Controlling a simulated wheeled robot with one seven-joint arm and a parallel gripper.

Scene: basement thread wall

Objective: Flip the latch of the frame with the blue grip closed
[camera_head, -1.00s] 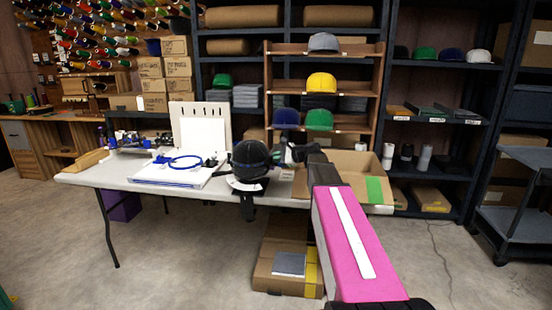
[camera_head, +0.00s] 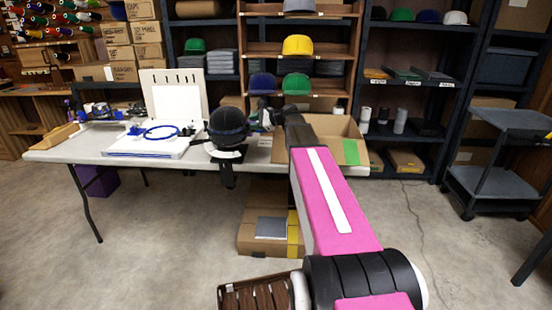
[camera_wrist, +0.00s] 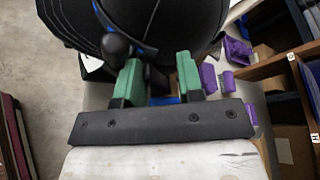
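A black cap (camera_head: 228,120) with a blue strip around it sits on a holder at the table's front edge. In the wrist view the black cap (camera_wrist: 175,25) fills the top, close beyond my gripper (camera_wrist: 159,72). Its green fingers are apart, with nothing clearly held between them. A black round knob (camera_wrist: 116,46) on a dark stem is just beyond the left finger. A small blue part (camera_wrist: 163,99) shows low between the fingers; I cannot tell if it is the blue grip. The latch is not clearly visible. In the head view my arm mostly hides the gripper.
A cardboard box (camera_head: 262,232) stands on the floor below. Purple parts (camera_wrist: 208,78) lie right of my fingers. A grey cart (camera_head: 490,165) stands at right.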

